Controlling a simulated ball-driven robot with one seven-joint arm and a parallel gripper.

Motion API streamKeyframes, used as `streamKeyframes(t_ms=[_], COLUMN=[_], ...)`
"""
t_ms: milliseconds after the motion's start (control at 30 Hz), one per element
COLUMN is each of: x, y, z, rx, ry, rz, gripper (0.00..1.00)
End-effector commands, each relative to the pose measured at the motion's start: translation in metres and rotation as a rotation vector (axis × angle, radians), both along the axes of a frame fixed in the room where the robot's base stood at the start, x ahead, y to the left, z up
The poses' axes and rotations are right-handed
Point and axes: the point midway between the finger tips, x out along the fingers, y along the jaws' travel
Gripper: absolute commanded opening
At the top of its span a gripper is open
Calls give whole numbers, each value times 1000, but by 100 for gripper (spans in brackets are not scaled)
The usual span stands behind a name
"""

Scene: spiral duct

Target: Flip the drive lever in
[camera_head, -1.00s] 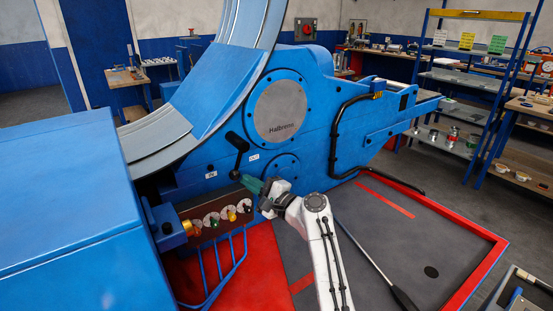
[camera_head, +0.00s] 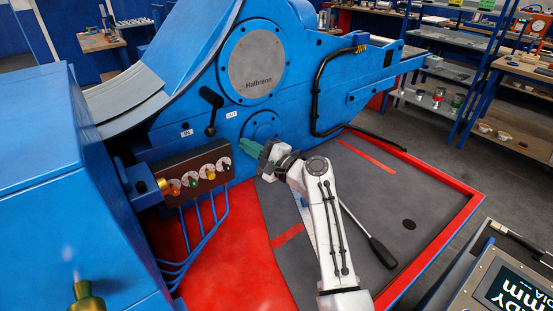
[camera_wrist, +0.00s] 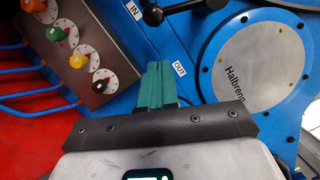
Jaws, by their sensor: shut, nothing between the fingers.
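The black drive lever (camera_head: 211,98) stands near upright on the blue machine face in the head view, its ball-shaped lower end between the IN label (camera_head: 186,133) and the OUT label (camera_head: 231,115). In the wrist view the lever (camera_wrist: 185,8) is partly cut off at the top edge, with the IN label (camera_wrist: 133,10) left of it and the OUT label (camera_wrist: 179,68) below. My gripper (camera_head: 248,146) is shut and empty, below and to the right of the lever and apart from it. Its green fingers (camera_wrist: 157,84) point towards the machine face near OUT.
A dark panel with several coloured knobs (camera_head: 191,174) lies left of my gripper, with blue pipes (camera_head: 205,220) below. A round Halbrenn cover (camera_head: 257,64) is above. A black-handled bar (camera_head: 370,240) lies on the grey floor mat. A black cable (camera_head: 316,95) runs to the right.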

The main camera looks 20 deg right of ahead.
Motion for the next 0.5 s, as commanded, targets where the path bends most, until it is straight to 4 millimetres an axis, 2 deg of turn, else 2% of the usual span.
streamKeyframes(t_ms=[100, 300, 500], x=[-20, -47, -60], y=[-12, -31, -40], z=[-5, -8, -9], rx=[-2, -1, 0], ry=[1, 1, 2], rz=[1, 0, 2], gripper=[0, 0, 0])
